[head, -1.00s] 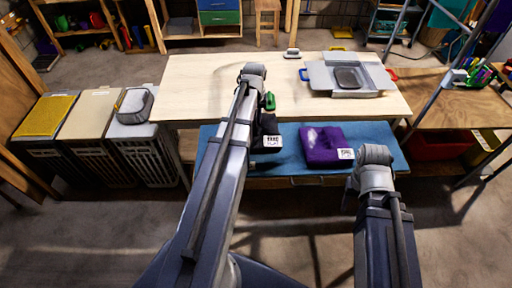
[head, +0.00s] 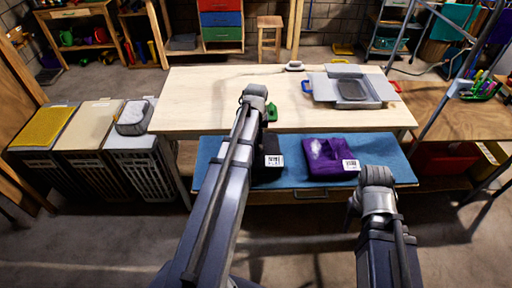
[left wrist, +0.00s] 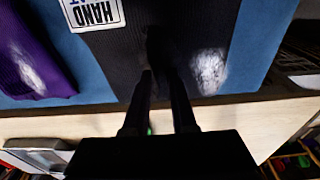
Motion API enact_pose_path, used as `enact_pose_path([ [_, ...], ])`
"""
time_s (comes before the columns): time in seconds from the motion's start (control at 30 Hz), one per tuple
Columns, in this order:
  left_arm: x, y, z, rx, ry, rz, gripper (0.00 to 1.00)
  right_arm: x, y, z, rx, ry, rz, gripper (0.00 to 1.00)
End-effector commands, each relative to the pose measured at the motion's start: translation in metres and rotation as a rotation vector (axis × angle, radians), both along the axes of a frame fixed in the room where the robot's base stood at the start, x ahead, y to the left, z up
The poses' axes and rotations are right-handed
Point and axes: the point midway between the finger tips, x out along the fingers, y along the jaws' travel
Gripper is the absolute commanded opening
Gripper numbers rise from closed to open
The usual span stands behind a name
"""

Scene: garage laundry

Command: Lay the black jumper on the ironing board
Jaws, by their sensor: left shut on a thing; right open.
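The black jumper (head: 266,172) is over the blue ironing board (head: 402,172), partly hidden behind my left arm; its white label shows on the right. In the left wrist view the dark ribbed cloth (left wrist: 115,65) spreads over the blue cover, with a "HAND" label and a pale patch. My left gripper (left wrist: 161,75) is shut on the cloth near its table-side edge; the pinched spot is dark.
A folded purple jumper (head: 326,158) lies on the board right of the black one. Behind is a wooden table (head: 200,105) with a grey tray (head: 375,92), an iron-like object (head: 294,66) and a green item (head: 271,113). Hampers (head: 90,130) stand left; a shelf stands right.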

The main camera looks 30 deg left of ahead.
Motion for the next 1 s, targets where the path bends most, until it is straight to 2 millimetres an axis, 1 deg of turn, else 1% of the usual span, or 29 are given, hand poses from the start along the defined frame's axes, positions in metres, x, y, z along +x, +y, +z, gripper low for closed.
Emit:
enact_pose_path([
  [0.3, 0.000, 0.000, -0.036, 0.000, 0.000, 0.000, 0.00, 0.000, 0.000, -0.036, 0.000, 0.000, 0.000, 0.50],
  [0.6, 0.000, 0.000, -0.035, 0.000, 0.000, 0.000, 0.00, 0.000, 0.000, -0.035, 0.000, 0.000, 0.000, 0.50],
  [0.77, 0.000, 0.000, -0.040, 0.000, 0.000, 0.000, 0.00, 0.000, 0.000, -0.040, 0.000, 0.000, 0.000, 0.50],
  [0.8, 0.000, 0.000, -0.039, 0.000, 0.000, 0.000, 0.29, 0.000, 0.000, -0.039, 0.000, 0.000, 0.000, 0.50],
  [1.0, 0.000, 0.000, -0.038, 0.000, 0.000, 0.000, 0.52, 0.000, 0.000, -0.038, 0.000, 0.000, 0.000, 0.50],
])
